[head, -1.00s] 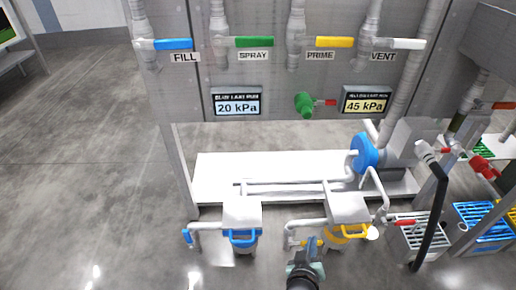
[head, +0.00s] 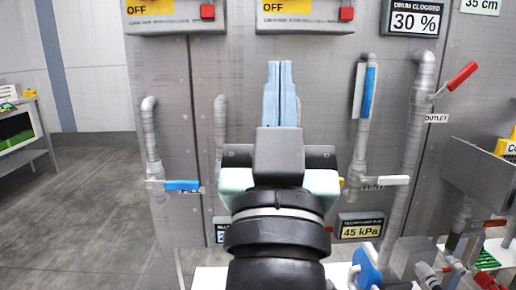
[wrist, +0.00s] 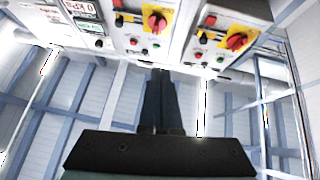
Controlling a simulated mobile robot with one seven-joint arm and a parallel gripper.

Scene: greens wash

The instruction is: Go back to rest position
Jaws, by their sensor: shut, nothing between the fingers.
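My gripper (head: 281,88) is raised in front of the grey panel in the head view, with its light-blue fingers pointing up and pressed together. Nothing shows between them. In the wrist view my gripper (wrist: 160,85) shows as two dark fingers side by side, shut. The arm and gripper hide the middle of the panel, including the spray and prime valves.
The blue fill handle (head: 182,185) and white vent handle (head: 386,180) lie level. A blue upright handle (head: 368,92) and a red outlet handle (head: 461,76) are at right. The floor (head: 90,220) at left is clear.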

